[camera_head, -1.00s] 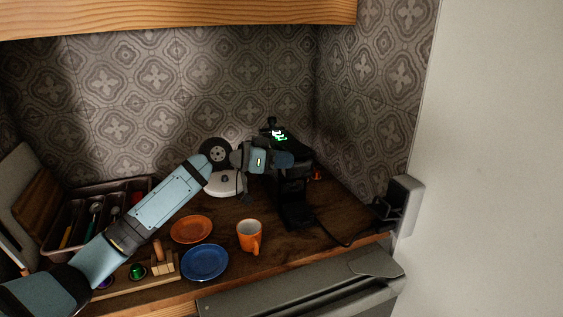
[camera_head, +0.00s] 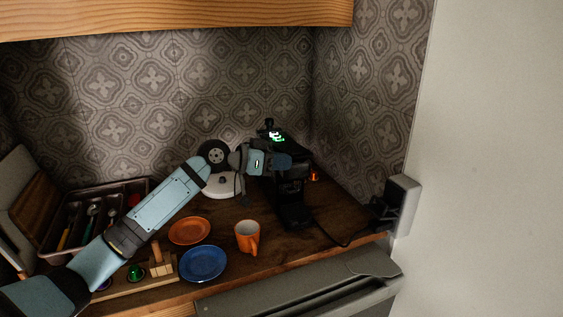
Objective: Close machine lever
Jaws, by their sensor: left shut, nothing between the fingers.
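The black coffee machine (camera_head: 292,196) stands at the back right of the wooden counter, with small green lit marks on its top. A dark knob-like part (camera_head: 269,124) sticks up at its top back; I cannot tell clearly whether it is the lever. My left arm reaches in from the left, and my left gripper (camera_head: 285,162) is at the upper front of the machine, shut and empty. The gripper and wrist cover part of the machine, and I cannot tell whether the fingers touch it. My right gripper is not in view.
An orange mug (camera_head: 247,236), an orange plate (camera_head: 189,231) and a blue plate (camera_head: 203,263) stand in front of the machine. A cutlery tray (camera_head: 62,222) is at the left. A cable runs to a wall socket box (camera_head: 402,203) at right.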

